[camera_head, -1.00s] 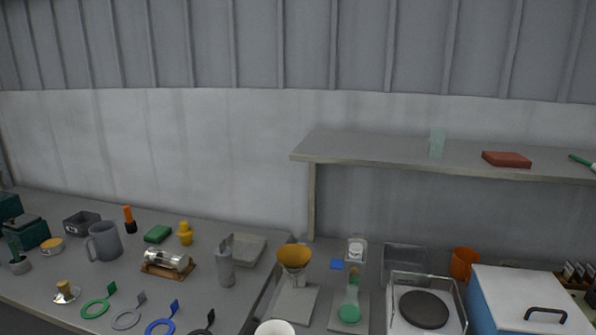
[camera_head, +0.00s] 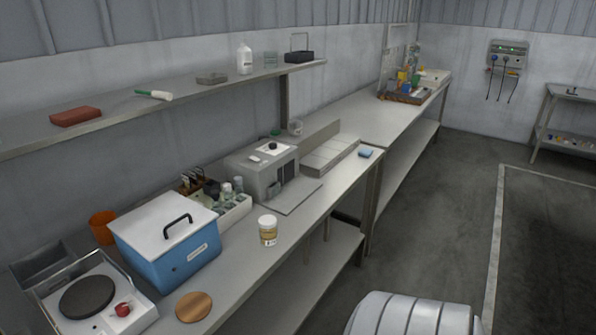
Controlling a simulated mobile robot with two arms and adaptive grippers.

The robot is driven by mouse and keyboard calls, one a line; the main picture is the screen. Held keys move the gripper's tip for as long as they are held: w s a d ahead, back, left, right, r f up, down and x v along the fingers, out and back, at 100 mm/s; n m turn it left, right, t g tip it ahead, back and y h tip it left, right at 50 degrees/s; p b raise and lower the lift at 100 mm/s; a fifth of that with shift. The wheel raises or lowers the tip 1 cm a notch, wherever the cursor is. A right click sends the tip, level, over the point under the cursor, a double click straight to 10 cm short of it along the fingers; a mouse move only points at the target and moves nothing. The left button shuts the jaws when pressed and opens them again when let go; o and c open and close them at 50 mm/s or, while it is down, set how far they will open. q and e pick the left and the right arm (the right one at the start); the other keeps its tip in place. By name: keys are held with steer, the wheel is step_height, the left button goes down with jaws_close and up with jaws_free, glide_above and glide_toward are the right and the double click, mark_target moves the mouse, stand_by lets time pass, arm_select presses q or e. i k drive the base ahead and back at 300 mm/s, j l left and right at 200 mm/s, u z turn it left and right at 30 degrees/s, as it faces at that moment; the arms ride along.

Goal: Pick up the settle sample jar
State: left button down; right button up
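A small jar with a white lid (camera_head: 268,229) stands upright on the workbench, to the right of the blue box. It has a label and a yellowish band low down; I cannot read the label, so I cannot confirm that it is the settle sample jar. Nothing is touching it. Neither of my grippers shows in the head view.
A blue box with a white lid (camera_head: 168,243) stands left of the jar, near a hotplate (camera_head: 88,298) and a round wooden disc (camera_head: 194,307). A grey instrument (camera_head: 262,170) is behind the jar. A shelf (camera_head: 20,135) overhangs the bench's back.

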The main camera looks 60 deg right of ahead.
mark_target(269, 237)
steer(key=z, duration=0.4)
steer(key=l+z, duration=0.1)
steer(key=z, duration=0.75)
steer(key=i+z, duration=0.1)
steer(key=z, duration=0.3)
steer(key=u, duration=1.75)
steer(key=z, duration=1.75)
